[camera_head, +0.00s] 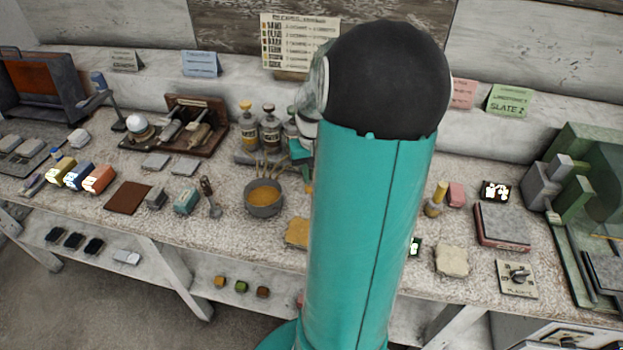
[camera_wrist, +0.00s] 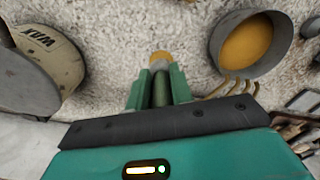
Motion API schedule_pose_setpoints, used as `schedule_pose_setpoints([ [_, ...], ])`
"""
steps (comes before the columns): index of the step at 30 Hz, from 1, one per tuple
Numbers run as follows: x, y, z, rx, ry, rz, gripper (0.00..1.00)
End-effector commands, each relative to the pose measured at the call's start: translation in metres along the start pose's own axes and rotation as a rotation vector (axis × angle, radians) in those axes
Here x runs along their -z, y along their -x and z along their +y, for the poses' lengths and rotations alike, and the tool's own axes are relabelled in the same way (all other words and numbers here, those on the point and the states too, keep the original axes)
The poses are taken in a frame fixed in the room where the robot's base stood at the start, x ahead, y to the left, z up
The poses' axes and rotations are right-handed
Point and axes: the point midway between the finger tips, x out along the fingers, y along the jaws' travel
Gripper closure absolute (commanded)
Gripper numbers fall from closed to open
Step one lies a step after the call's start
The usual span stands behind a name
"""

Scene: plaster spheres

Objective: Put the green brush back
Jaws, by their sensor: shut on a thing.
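The green brush (camera_wrist: 160,90) is between the two green fingers of my gripper (camera_wrist: 160,84) in the wrist view. Its dark green handle runs between the fingers, and its orange-tan tip (camera_wrist: 161,58) sticks out past them over the speckled bench. My gripper (camera_head: 301,152) is shut on it. In the head view my teal arm hides part of the gripper and most of the brush. A grey bowl of amber stuff (camera_head: 264,197) stands left of the gripper. In the wrist view the bowl (camera_wrist: 216,42) is to the right, with several curved prongs (camera_wrist: 232,88) by its rim.
Several bottles (camera_head: 270,130) stand behind the gripper. A tin marked WAX (camera_wrist: 52,58) is at the left in the wrist view. Left of the bowl are a teal block (camera_head: 187,202) and a brown pad (camera_head: 128,197). My arm blocks the middle of the bench.

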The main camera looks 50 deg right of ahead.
Motion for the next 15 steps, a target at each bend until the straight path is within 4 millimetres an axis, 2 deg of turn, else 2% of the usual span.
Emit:
schedule_pose_setpoints([
  [3, -0.003, -0.021, -0.001, 0.002, 0.0, -0.007, 1.0],
  [5, -0.002, -0.026, -0.001, 0.002, 0.001, -0.004, 1.0],
  [15, -0.002, -0.029, -0.001, 0.001, 0.001, -0.003, 1.0],
])
